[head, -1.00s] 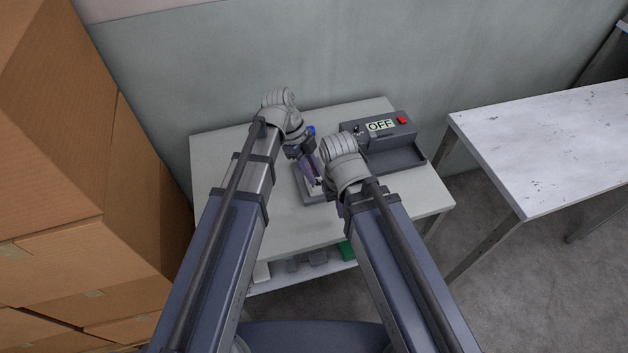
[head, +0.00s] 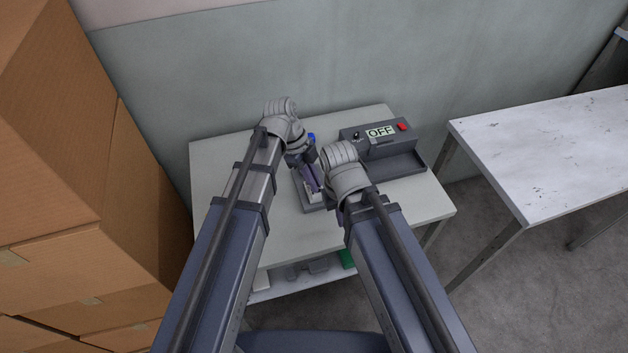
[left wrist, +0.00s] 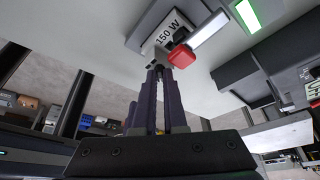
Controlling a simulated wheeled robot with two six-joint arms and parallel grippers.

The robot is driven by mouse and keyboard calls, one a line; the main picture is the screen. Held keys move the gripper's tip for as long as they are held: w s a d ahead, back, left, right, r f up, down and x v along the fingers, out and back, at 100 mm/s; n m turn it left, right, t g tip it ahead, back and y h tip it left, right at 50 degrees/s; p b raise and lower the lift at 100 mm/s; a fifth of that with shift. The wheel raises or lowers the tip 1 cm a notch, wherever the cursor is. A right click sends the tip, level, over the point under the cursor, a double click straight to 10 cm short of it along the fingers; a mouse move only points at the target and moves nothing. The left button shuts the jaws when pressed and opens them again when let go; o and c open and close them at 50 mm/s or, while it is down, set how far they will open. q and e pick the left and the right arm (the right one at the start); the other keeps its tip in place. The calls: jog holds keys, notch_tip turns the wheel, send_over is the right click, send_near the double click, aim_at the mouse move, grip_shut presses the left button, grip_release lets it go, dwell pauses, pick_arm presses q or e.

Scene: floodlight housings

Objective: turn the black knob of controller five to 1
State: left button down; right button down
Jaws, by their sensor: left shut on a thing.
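The dark grey controller (head: 392,143) stands at the back right of the small table; its display (head: 380,131) reads OFF. A small black knob (head: 357,136) is at its left end, beside faint marks too small to read. No number five is legible. My left gripper (head: 315,184) points down over a grey housing (head: 313,208) left of the controller, away from the knob.
A red button (head: 402,127) is on the controller's right end. A blue part (head: 311,138) shows behind my left gripper. Cardboard boxes (head: 60,150) are stacked left, and a worn white table (head: 560,150) stands right. The small table's left surface (head: 220,165) is clear.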

pick_arm(q)
jog(key=n, duration=0.1)
jog(key=n+t, duration=0.1)
jog(key=n, duration=0.2)
jog(key=shift+s+n+t+h, duration=0.3)
jog(key=shift+s, duration=0.05)
jog(key=shift+s+n+t, duration=0.1)
jog(key=shift+n+t, duration=0.8)
jog(key=shift+n, duration=1.2)
jog(key=c, duration=1.2)
grip_release()
jog(key=shift+c, duration=0.2)
